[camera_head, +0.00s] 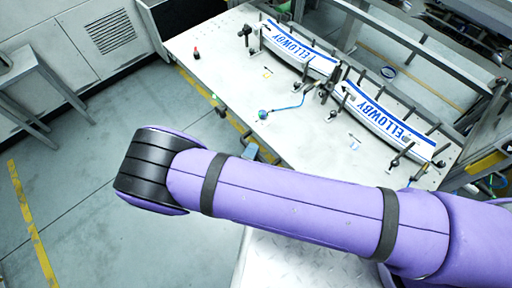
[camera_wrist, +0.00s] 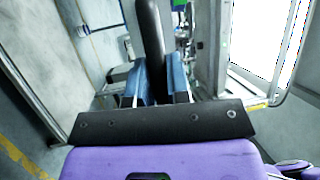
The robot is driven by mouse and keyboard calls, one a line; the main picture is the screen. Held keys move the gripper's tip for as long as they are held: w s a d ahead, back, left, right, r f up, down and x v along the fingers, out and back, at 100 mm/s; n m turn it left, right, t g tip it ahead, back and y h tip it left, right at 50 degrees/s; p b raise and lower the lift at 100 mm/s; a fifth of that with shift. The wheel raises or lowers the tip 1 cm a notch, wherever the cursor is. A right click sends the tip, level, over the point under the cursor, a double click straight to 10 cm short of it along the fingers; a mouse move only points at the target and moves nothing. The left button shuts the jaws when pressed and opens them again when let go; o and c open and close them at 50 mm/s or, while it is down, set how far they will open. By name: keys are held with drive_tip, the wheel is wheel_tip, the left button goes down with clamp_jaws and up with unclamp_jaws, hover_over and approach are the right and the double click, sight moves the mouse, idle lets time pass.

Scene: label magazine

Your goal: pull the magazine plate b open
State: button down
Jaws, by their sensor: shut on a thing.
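In the wrist view, my gripper (camera_wrist: 155,88) has its two blue fingers on either side of a dark rounded bar (camera_wrist: 151,35) and is shut on it. The bar runs up and away from the fingers. I cannot tell from the picture whether it belongs to magazine plate b. No marking shows which is b. My purple arm crosses the head view and hides part of the table.
The white table (camera_head: 222,62) carries the magazine, with dark clamps and posts around the stacks. A small red-and-black item (camera_head: 196,53) stands near its left edge. A blue cable (camera_head: 290,107) lies on the table. Grey floor (camera_head: 75,160) is open at the left.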

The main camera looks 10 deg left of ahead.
drive_tip(key=shift+f, duration=0.1)
drive_tip(key=c, duration=1.1)
unclamp_jaws()
drive_tip(key=shift+s, duration=0.1)
drive_tip(key=v, duration=1)
drive_tip(key=shift+s+a, duration=0.15)
drive_tip(key=shift+s, duration=0.2)
